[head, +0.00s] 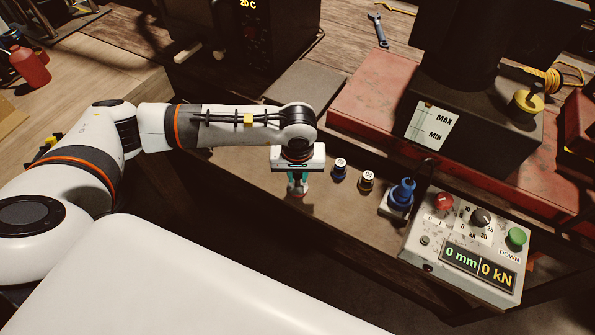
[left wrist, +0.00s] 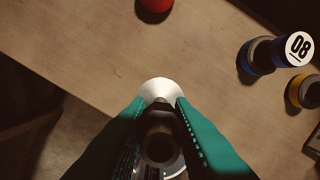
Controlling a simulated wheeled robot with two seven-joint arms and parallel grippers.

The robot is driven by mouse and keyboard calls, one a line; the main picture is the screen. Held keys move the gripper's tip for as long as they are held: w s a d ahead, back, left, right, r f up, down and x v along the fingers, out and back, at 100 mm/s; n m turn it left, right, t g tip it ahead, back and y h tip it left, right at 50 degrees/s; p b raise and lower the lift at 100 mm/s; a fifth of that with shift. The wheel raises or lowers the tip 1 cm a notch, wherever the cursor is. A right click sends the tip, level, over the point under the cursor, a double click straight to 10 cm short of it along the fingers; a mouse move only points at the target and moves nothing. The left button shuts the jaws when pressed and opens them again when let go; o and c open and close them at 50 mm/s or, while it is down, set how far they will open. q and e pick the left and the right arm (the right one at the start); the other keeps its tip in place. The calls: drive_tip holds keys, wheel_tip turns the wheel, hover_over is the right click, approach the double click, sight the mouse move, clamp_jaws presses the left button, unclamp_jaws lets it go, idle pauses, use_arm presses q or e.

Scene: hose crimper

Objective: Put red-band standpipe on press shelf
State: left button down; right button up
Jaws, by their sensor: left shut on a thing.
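My left gripper (head: 298,187) points down over a brown wooden surface (head: 265,180) in front of the press. In the left wrist view its teal fingers (left wrist: 160,125) are shut on a dark hollow pipe (left wrist: 160,150), which I take for the standpipe. A pale round disc (left wrist: 160,90) shows at the pipe's far end. The pipe looks upright. Its red band is not clear, and I cannot tell whether its foot touches the surface. The fingers and wrist hide most of it in the head view. My right gripper is not in view.
A blue-banded cap marked 08 (left wrist: 298,48) and a yellow-banded one (left wrist: 306,92) stand to the right. A red round thing (left wrist: 155,4) is at the wrist view's top edge. A blue-topped fitting (head: 402,192) and control box (head: 465,250) lie further right. Wood left of the gripper is clear.

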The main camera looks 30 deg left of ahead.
sight(298, 190)
use_arm(q)
drive_tip(key=shift+f, duration=0.15)
drive_tip(key=c, duration=1.5)
unclamp_jaws()
drive_tip(key=shift+o, duration=1.2)
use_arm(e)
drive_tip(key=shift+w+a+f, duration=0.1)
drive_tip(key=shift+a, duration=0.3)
use_arm(q)
drive_tip(key=shift+r, duration=0.35)
wheel_tip(298, 190, up, 12)
drive_tip(key=s+b, duration=0.1)
drive_tip(key=b, duration=0.2)
drive_tip(key=shift+s+d+f, duration=0.15)
drive_tip(key=shift+d+f, duration=0.05)
drive_tip(key=shift+d, duration=0.1)
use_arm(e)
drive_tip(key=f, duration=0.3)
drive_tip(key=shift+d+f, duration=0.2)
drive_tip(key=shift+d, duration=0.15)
